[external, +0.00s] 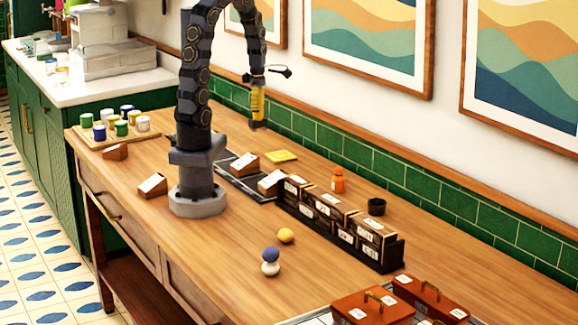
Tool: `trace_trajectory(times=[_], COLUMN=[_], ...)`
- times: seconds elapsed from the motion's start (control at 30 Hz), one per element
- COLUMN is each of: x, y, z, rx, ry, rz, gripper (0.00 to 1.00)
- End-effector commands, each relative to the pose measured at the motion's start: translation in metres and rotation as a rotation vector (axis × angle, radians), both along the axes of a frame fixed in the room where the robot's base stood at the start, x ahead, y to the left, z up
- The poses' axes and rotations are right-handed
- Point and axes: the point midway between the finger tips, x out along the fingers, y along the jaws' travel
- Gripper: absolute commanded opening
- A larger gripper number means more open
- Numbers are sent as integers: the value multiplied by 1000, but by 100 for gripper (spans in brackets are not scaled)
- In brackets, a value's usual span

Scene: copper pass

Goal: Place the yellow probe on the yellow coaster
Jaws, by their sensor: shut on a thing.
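The yellow probe (258,104) has a yellow body with a dark lower end. It hangs upright in the air from my gripper (258,86), which is shut on its top. The yellow coaster (281,156) is a flat yellow square on the wooden table near the green tiled wall. It lies below and a little to the right of the probe in the picture. The probe is apart from the coaster. The finger contact on the probe is too small to see clearly.
A dark rack (340,225) of labelled boxes stands right of the coaster, near an orange bottle (338,180) and a black cup (376,207). Labelled blocks (245,164) sit by a dark tray (236,183). Yellow (286,236) and blue (271,254) balls lie in front.

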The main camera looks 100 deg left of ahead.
Motion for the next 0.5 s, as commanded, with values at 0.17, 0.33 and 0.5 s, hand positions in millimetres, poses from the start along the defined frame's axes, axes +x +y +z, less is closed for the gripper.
trace_trajectory(times=[0.17, 0.33, 0.5], x=[-4, 7, 19], y=[14, 43, 75], z=[-4, -19, -35], rx=[1, -1, 0], ry=[0, -1, -1], rz=[22, 21, 20], gripper=[0, 0, 0])
